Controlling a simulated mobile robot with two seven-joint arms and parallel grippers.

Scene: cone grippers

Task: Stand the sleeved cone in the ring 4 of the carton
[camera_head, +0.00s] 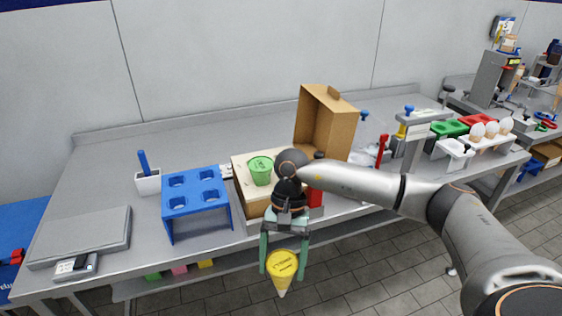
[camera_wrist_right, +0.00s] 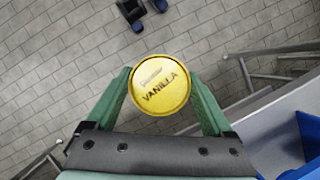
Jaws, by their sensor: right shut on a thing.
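My right gripper (camera_head: 283,257) is shut on a yellow sleeved cone (camera_head: 282,270), held upright with its pale tip down, in front of the table's front edge and over the floor. In the right wrist view the cone's round yellow lid (camera_wrist_right: 160,84) reads VANILLA and sits between the two green fingers. The carton (camera_head: 240,168) stands on the table behind the gripper with its brown lid (camera_head: 325,125) raised. A green cone (camera_head: 260,169) stands in it. My right arm and gripper hide the carton's right part, and the ring numbers cannot be read. My left gripper is not in view.
A blue stand (camera_head: 197,192) with several holes is left of the carton, apparently empty. A white holder (camera_head: 148,182) and a grey scale (camera_head: 82,236) stand further left. A red object (camera_head: 315,196) stands just right of the carton. Dispensers and trays fill the right.

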